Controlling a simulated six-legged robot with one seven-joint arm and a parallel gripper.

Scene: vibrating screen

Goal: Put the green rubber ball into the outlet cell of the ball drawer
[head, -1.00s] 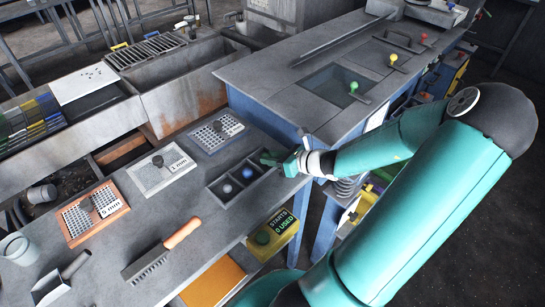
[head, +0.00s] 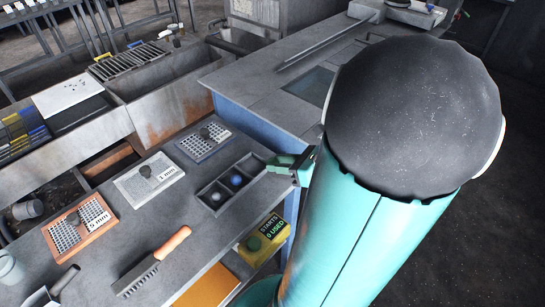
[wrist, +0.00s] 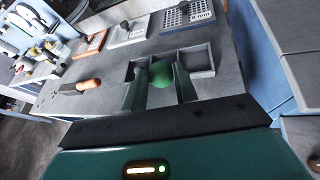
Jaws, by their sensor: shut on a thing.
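The green rubber ball (wrist: 162,74) is held between the two fingers of my gripper (wrist: 160,84) in the wrist view. The dark ball drawer (wrist: 215,70) lies beyond and below it, with an empty-looking cell to the right of the ball and another partly showing to the left. In the head view the drawer (head: 213,184) has three cells in a row. The near cell holds a pale ball (head: 216,197) and the middle one a blue ball (head: 236,180). My gripper (head: 272,164) is at the far cell's right edge. The green ball cannot be made out there.
Three sieve plates lie left of the drawer: orange 5 mm (head: 80,226), white 1 mm (head: 148,179) and grey (head: 203,142). A brush (head: 150,263) lies nearer. A yellow starts box (head: 262,240) is below the bench edge. My arm covers much of the right side.

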